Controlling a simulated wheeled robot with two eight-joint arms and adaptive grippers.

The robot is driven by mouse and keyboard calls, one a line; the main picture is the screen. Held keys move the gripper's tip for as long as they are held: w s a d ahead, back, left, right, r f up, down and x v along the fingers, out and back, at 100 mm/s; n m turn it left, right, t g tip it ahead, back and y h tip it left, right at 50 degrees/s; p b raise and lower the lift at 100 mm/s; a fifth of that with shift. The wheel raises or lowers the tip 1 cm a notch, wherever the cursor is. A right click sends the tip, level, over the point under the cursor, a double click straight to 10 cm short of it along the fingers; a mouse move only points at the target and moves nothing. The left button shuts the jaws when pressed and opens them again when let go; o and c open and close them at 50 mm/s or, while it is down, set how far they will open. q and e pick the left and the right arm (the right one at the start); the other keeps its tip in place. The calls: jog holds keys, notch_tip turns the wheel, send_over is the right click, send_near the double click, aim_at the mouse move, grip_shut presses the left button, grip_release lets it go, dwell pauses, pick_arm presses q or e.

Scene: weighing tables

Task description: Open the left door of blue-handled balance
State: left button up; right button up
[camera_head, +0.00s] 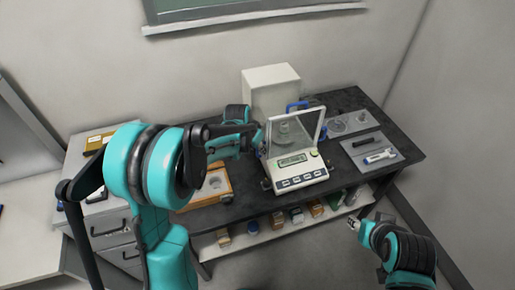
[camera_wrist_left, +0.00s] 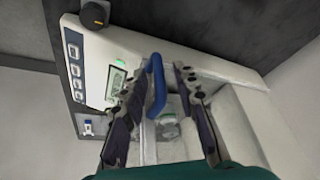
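The balance (camera_head: 300,170) stands on the black table, with a white base, a green display and a glass draft shield. It also shows in the left wrist view (camera_wrist_left: 100,75). A blue handle (camera_head: 297,105) shows at the shield's far side in the head view. My left gripper (camera_head: 257,136) is at the shield's left side. In the left wrist view, a blue handle (camera_wrist_left: 157,88) lies between the spread fingers of my left gripper (camera_wrist_left: 163,73), nearer the left finger; contact cannot be told. My right gripper (camera_head: 354,225) is low at the right, away from the balance; its fingers are unclear.
A white box (camera_head: 271,88) stands behind the balance. A wooden-edged tray (camera_head: 213,186) lies to its left, and a grey tray (camera_head: 371,152) with tools to its right. Several small boxes fill the lower shelf (camera_head: 262,228). Drawers (camera_head: 108,229) stand at left.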

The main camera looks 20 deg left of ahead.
pick_arm(q)
grip_shut()
jog(key=w+a, duration=0.8)
jog(key=w, duration=0.4)
jog(key=shift+w+a, duration=0.15)
jog(key=shift+w, duration=0.05)
jog(key=shift+o, duration=1.3)
grip_release()
jog(key=shift+r, duration=0.1)
jog(key=v, duration=1.2)
jog(key=shift+s, duration=0.1)
